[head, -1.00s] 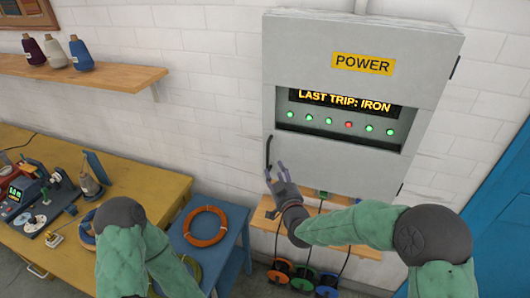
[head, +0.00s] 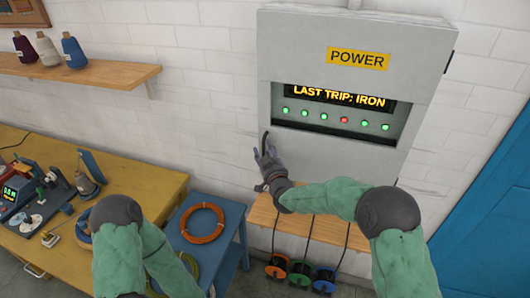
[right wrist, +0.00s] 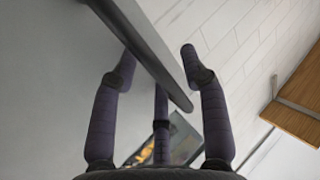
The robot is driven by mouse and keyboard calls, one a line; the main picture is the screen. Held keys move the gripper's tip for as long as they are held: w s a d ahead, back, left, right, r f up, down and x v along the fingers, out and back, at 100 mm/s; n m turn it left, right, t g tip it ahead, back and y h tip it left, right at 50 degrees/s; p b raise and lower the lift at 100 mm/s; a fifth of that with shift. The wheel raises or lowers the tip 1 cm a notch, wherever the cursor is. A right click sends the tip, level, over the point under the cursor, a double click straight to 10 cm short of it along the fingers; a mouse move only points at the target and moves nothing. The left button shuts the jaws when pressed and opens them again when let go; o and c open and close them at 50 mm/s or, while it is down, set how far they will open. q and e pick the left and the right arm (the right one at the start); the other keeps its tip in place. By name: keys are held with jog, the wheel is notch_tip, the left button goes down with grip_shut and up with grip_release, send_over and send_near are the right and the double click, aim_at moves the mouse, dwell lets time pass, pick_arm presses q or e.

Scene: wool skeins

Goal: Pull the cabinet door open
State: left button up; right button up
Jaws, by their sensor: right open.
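The grey cabinet (head: 350,40) hangs on the wall, with a yellow POWER label and a window showing "LAST TRIP: IRON". Its door (head: 330,155) looks shut. The dark upright handle (head: 264,138) is at the door's left edge, its lower part hidden by my fingers. My right gripper (head: 263,155) is open at the handle. In the right wrist view the dark handle bar (right wrist: 152,50) runs between the spread fingers of the gripper (right wrist: 159,55). I cannot tell whether they touch it. My left gripper is out of view; only its arm shows.
A wooden shelf (head: 290,222) with cables and coloured reels (head: 300,272) is below the cabinet. A blue stool (head: 228,218) with an orange coil (head: 202,223) and a yellow workbench (head: 150,185) stand left. A blue door (head: 490,220) is at right.

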grip_shut()
